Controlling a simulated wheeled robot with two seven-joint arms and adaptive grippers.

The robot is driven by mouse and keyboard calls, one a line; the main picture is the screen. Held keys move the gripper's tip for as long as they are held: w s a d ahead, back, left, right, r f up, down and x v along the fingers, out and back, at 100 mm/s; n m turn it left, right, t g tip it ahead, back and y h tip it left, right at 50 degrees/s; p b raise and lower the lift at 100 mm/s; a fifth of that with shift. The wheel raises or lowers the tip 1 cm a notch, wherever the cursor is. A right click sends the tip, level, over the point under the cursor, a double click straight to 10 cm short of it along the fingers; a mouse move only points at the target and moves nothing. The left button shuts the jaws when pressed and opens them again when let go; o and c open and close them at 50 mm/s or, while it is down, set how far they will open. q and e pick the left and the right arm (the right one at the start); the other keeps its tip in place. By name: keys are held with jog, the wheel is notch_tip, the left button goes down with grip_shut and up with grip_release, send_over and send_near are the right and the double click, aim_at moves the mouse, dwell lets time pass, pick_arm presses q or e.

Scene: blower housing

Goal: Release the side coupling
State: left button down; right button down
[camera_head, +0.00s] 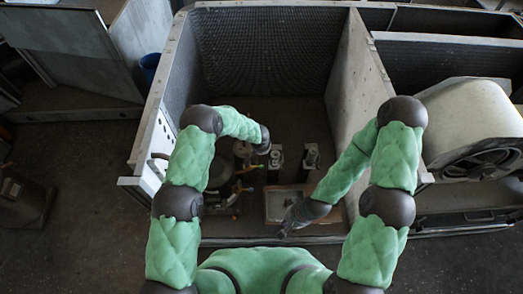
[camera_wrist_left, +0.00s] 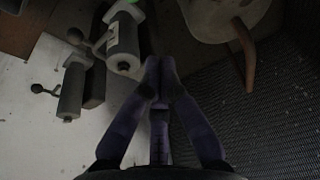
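My left gripper (camera_head: 264,142) is inside the housing, above and left of two upright grey cylindrical fittings (camera_head: 275,162) (camera_head: 312,157). In the left wrist view, my left gripper's fingers (camera_wrist_left: 160,62) come together at the tips with nothing visible between them. Two grey cylindrical fittings with ball-ended levers show there, a nearer one (camera_wrist_left: 122,45) close beside the fingertips and a farther one (camera_wrist_left: 72,92). I cannot tell which part is the side coupling. My right gripper (camera_head: 286,229) hangs low near the front of the housing; its finger opening is not clear.
The open housing has a left wall (camera_head: 160,110) and a right partition (camera_head: 358,90). A shallow grey tray (camera_head: 276,210) lies by my right gripper. A blower drum (camera_head: 470,125) stands at right.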

pick_arm(q)
jog(key=shift+w+r, duration=0.15)
jog(key=shift+r, duration=0.05)
notch_tip(320, 180, down, 9)
jog(key=b, duration=0.4)
jog(key=shift+s+r, duration=0.15)
jog(key=shift+s, duration=0.25)
dwell(0.5)
dwell(0.4)
